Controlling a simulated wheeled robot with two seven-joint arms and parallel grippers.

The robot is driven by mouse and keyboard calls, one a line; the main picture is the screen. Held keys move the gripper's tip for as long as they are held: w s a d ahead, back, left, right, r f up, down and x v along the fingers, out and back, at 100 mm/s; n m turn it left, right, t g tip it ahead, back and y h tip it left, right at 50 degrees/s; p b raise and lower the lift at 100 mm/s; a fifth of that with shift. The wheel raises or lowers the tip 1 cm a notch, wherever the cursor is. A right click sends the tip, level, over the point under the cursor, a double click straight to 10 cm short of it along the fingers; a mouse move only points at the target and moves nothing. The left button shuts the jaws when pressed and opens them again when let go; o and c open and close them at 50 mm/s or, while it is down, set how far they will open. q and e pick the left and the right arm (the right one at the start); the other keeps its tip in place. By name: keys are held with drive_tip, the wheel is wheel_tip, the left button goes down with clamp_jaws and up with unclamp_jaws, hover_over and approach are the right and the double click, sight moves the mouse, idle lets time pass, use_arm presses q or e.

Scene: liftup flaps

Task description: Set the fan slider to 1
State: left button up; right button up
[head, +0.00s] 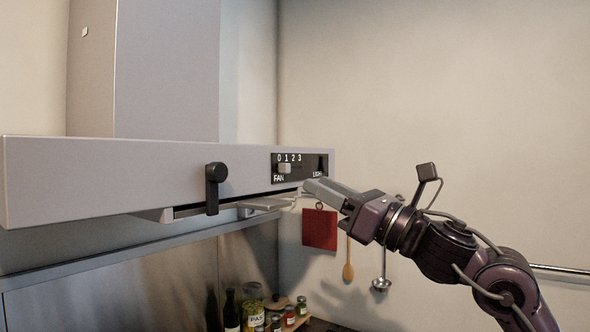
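The fan slider (285,168) is a small light knob on the black control panel (308,168) at the right end of the range hood's front. The marks 0 1 2 3 stand above it and FAN below. The knob sits near the 0 and 1 marks; its exact notch is hard to tell at this size. My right gripper (313,187) comes in from the right, with its fingertips just below and right of the slider, by the panel's lower edge. Its fingers look closed together, with nothing seen between them. My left gripper is out of view.
The grey hood (110,180) has a black handle (214,187) left of the panel. A red square (320,229), a wooden spoon (348,262) and a ladle (382,270) hang behind my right gripper. Bottles and jars (253,305) stand below.

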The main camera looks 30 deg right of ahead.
sight(289, 169)
drive_tip(key=p+x, duration=0.4)
drive_tip(key=x, duration=0.1)
drive_tip(key=shift+a+r, duration=0.1)
drive_tip(key=shift+r, duration=0.2)
drive_tip(key=shift+w+a+p, duration=0.15)
drive_tip(key=shift+w+p, duration=0.25)
drive_tip(key=shift+w, duration=0.25)
clamp_jaws()
